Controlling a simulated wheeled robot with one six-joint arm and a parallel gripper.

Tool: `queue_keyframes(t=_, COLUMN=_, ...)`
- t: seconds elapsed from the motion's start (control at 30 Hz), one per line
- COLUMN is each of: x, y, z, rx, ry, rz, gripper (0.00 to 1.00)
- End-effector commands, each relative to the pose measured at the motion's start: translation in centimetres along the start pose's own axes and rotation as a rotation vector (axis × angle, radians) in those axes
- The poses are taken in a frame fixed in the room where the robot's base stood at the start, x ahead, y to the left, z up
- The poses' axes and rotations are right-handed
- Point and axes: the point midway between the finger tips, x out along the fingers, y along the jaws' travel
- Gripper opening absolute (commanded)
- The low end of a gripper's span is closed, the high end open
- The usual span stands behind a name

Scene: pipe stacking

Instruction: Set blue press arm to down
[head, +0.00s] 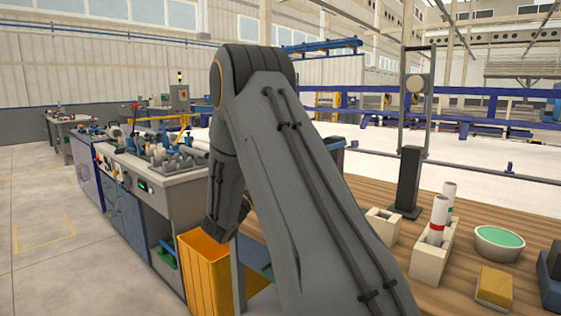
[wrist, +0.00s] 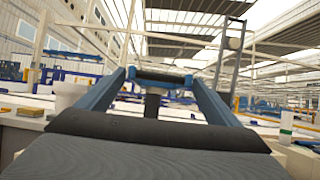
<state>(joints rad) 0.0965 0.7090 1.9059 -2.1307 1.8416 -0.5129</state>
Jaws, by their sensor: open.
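My gripper (wrist: 159,78) shows in the wrist view as two blue-grey fingers spread apart, with dark tips; it is open. A short blue bar (wrist: 160,73) spans the space between the tips. It may be part of the blue press arm, but I cannot tell for sure, nor whether it touches the fingers. In the head view my arm hides most of this area, and the fingers cannot be made out. The press arm's up or down position cannot be read.
The wooden table (head: 372,196) holds a black post (head: 409,180), a cream block (head: 382,226), a holder (head: 429,264) with white pipes, a green-filled bowl (head: 499,241) and a yellow sponge (head: 494,284). An orange bin (head: 203,272) stands left of my arm. Floor further left is clear.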

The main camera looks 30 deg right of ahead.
Motion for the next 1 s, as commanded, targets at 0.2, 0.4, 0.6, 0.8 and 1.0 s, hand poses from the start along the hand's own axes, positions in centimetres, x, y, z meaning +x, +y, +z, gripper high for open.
queue_keyframes(t=0.2, x=-3.8, y=0.0, z=-0.2, rx=-0.003, ry=0.003, rz=0.003, gripper=0.86)
queue_keyframes(t=0.4, x=-5.7, y=-0.1, z=-0.2, rx=-0.002, ry=0.003, rz=0.0, gripper=0.86)
queue_keyframes(t=0.6, x=-6.0, y=-0.1, z=-0.2, rx=-0.002, ry=0.003, rz=-0.003, gripper=0.86)
queue_keyframes(t=0.8, x=-5.9, y=-0.1, z=-0.2, rx=-0.002, ry=0.003, rz=-0.002, gripper=0.86)
queue_keyframes(t=1.0, x=-5.9, y=-0.2, z=-0.2, rx=-0.002, ry=0.007, rz=-0.005, gripper=0.86)
